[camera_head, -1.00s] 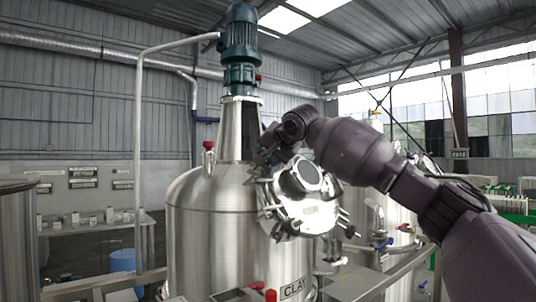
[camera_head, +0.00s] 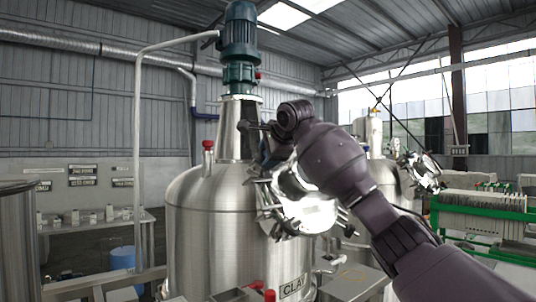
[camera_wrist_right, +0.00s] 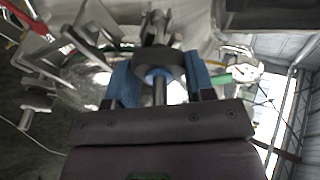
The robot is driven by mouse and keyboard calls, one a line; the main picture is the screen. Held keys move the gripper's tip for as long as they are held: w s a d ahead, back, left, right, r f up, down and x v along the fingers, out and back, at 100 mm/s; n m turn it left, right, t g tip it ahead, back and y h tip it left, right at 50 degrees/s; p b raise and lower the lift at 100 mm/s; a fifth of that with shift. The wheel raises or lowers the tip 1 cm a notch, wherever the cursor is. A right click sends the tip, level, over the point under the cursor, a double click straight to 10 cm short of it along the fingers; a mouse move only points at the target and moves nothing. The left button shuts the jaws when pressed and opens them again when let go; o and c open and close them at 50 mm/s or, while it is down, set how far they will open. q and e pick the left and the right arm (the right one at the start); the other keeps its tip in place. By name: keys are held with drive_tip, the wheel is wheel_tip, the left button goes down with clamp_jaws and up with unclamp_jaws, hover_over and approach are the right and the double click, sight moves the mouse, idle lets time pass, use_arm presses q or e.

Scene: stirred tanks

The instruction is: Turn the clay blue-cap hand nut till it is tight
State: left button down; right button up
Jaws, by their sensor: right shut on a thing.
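The steel clay tank (camera_head: 205,235), with its CLAY label (camera_head: 292,289), stands in the middle of the head view. Its round manway lid (camera_head: 305,215) on the front right shoulder is partly covered by my right arm. In the right wrist view, my right gripper (camera_wrist_right: 160,68) has its two blue fingers on either side of a dark round hand nut with a blue cap (camera_wrist_right: 158,76), and is shut on it. A rod shows below the nut. In the head view, the nut is hidden behind my wrist and forearm. My left gripper is not in view.
A green motor (camera_head: 239,45) and steel neck rise from the tank top close to my wrist. A red-capped fitting (camera_head: 208,146) stands on the tank's left shoulder. Other clamp arms (camera_wrist_right: 90,30) crowd the gripper in the wrist view. A green-framed rack (camera_head: 485,220) stands at right.

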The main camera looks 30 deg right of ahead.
drive_tip(key=shift+f+m, duration=0.1)
drive_tip(key=shift+m, duration=0.9)
drive_tip(key=o, duration=0.9)
drive_tip(key=shift+s+r, duration=0.45)
drive_tip(key=shift+s, duration=0.1)
drive_tip(key=shift+b+v, duration=0.85)
drive_tip(key=shift+v, duration=3.9)
